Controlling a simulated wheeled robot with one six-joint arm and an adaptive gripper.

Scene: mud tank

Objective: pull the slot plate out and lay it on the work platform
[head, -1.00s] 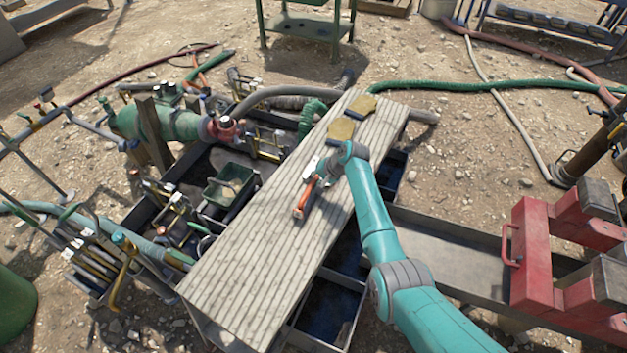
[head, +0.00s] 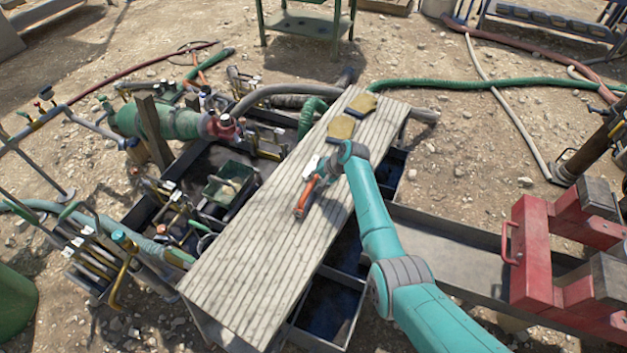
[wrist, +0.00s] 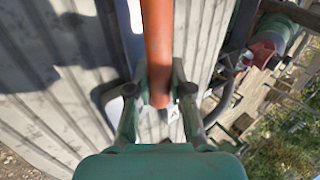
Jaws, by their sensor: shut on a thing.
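My gripper (head: 326,174) is over the middle of the slatted work platform (head: 250,260). It is shut on an orange handle (head: 305,198), which slants down and left over the boards. In the wrist view the fingers (wrist: 160,90) flank the orange handle (wrist: 158,40). A pale piece (head: 312,164) shows beside the gripper. I cannot tell whether the handle touches the boards. Two yellowish flat plates (head: 342,129) (head: 362,104) lie at the platform's far end. I cannot tell which piece is the slot plate.
Left of the platform is a dark tank with pipes, valves and a green box (head: 229,184). Dark open bins (head: 325,310) are under its right side. Red blocks (head: 530,255) stand at the right. The platform's near half is clear.

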